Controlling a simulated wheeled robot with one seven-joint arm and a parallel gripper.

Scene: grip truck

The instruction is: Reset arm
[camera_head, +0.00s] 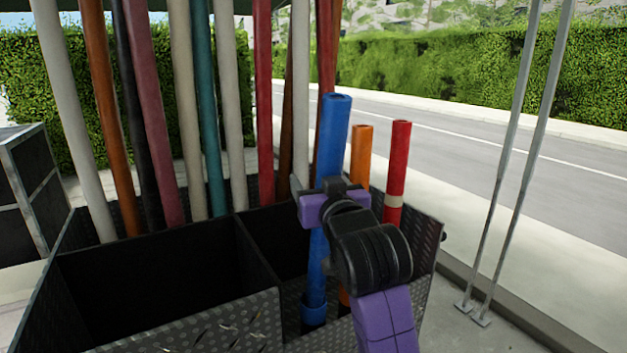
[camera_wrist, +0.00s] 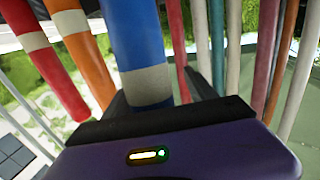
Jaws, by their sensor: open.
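My gripper (camera_head: 322,192) is open at the upper part of a thick blue tube (camera_head: 333,130). Its purple and black parts cover a stretch of the tube; I cannot tell whether the jaws touch it. The blue tube stands nearly upright in the right part of a black metal bin (camera_head: 262,318). In the wrist view the blue tube (camera_wrist: 135,45) with its pale band is just beyond the dark edge of my gripper (camera_wrist: 158,122). An orange tube (camera_head: 361,150) and a red tube (camera_head: 399,160) stand right behind it, partly hidden by my arm.
Several tall poles, including a teal one (camera_head: 208,115) and a crimson one (camera_head: 263,90), stand along the bin's back. The left compartment (camera_head: 150,285) looks empty. Two thin metal posts (camera_head: 520,150) stand at the right, with a road (camera_head: 570,185) and hedge beyond.

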